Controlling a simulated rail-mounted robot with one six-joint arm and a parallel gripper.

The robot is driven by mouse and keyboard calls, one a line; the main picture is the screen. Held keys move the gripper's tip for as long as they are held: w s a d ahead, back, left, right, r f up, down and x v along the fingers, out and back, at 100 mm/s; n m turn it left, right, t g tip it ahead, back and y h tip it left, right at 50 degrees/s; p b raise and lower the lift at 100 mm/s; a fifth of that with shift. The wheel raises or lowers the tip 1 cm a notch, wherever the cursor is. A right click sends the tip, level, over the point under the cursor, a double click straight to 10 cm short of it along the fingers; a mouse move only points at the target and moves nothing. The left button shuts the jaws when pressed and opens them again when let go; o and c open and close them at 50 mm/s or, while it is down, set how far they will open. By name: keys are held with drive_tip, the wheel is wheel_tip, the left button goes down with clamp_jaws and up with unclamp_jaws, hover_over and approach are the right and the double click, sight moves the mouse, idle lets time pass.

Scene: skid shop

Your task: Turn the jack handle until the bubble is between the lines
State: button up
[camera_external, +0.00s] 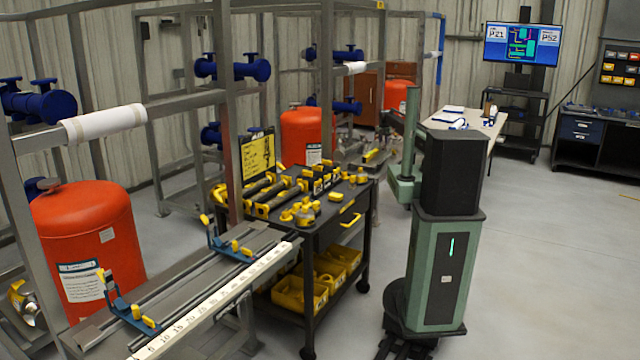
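I cannot make out a jack handle or a level bubble with its lines in this view. A cluster of grey metal parts with a yellow piece (374,155) sits behind the black cart, partly hidden; I cannot tell whether the jack is among it. My green column and a raised green arm link stand right of the cart. My gripper is not visible; my own body may hide it.
The black tool cart (337,222) holds yellow-handled tools, with yellow bins (300,292) below. A grey bench with a white ruler strip (215,301) stands front left. Grey frames, blue pipe pieces and orange tanks (90,245) fill the left. Floor at right is clear.

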wheel_tip(320, 180, up, 3)
drive_tip(key=shift+p, duration=1.1)
drive_tip(key=shift+f, duration=0.1)
drive_tip(key=m, duration=0.4)
drive_tip(key=shift+r+m, duration=0.3)
drive_tip(key=shift+r, duration=0.05)
drive_tip(key=shift+m+p, duration=0.3)
drive_tip(key=shift+m, duration=0.9)
drive_tip(key=shift+r+m+p, duration=0.3)
drive_tip(key=shift+r+m, duration=0.05)
drive_tip(key=shift+m, duration=0.75)
drive_tip(key=shift+r+m, duration=0.15)
drive_tip(key=shift+m, duration=1.05)
